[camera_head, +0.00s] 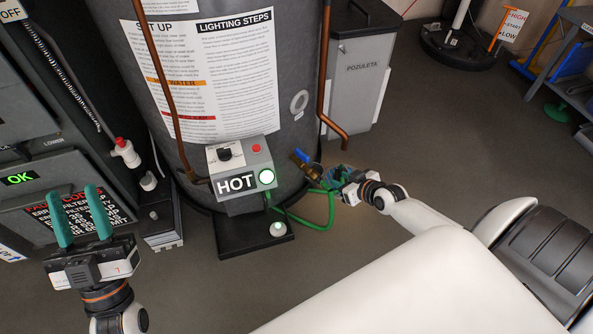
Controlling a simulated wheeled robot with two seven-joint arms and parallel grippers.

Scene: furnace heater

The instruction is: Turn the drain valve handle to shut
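The drain valve (313,165) is a small brass fitting low on the right side of the grey water heater tank (290,128). Its blue handle (301,155) sticks out at the valve's upper left. My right gripper (325,177) is just right of and below the valve, its teal fingers pointing toward it. The fingers are small and partly overlapped, so whether they are open or touch the valve cannot be told. My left gripper (73,190) is far to the left, open and empty, its teal fingers pointing up.
The control box (238,170) reads HOT with a lit green button. A green hose (331,212) loops on the floor below the valve. Copper pipes (321,85) run down the tank. A grey bin (358,85) stands behind. Floor at right is open.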

